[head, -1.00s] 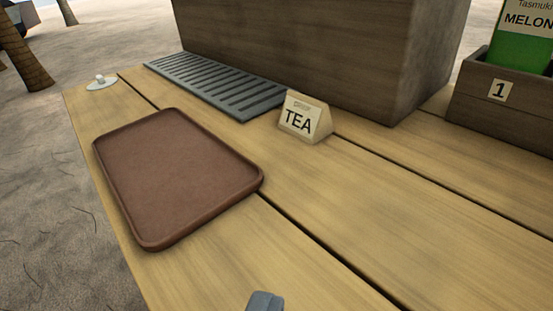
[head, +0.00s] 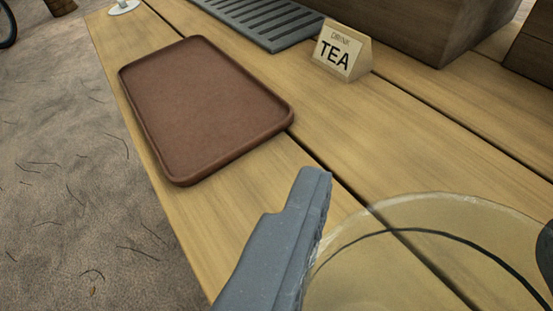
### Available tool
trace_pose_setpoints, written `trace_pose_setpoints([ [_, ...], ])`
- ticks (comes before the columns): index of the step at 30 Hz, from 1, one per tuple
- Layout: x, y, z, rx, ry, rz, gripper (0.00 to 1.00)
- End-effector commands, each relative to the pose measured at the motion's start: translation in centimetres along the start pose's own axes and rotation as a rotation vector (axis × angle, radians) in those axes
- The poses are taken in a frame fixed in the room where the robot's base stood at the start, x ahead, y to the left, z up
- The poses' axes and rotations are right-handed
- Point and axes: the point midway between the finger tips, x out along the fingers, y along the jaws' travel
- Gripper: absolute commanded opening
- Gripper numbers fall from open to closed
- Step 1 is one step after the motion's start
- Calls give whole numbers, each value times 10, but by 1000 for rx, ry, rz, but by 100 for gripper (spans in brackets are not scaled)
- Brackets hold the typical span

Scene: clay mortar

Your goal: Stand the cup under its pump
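A clear, see-through cup (head: 400,272) is large and close at the lower right of the head view, with its rim seen as a wide oval. My gripper (head: 432,225) has its grey left finger against the cup's left side. A dark part at the right edge looks like the other finger. The gripper appears shut on the cup, whose lower part is cut off by the frame. A grey slotted drip grate (head: 262,20) lies at the top, partly cut off. No pump shows in this view.
A brown tray (head: 205,105) lies on the wooden counter (head: 420,130), left of the cup. A small sign reading "DRINK TEA" (head: 343,52) stands by the grate. A wooden box (head: 430,28) stands behind it. A white disc (head: 124,8) lies at the far left corner. Sand lies beyond the left edge.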

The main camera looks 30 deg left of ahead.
Motion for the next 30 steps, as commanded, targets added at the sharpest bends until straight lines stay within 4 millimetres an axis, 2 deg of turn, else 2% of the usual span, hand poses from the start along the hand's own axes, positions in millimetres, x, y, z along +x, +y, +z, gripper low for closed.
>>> trace_pose_setpoints([
  [2, -9, -6, 5, 1, 2, -19, 28],
  [9, -37, -32, 4, -27, 6, -99, 28],
  [14, -47, -43, 1, -42, 13, -131, 28],
  [30, -33, -39, -9, -44, 6, -109, 28],
])
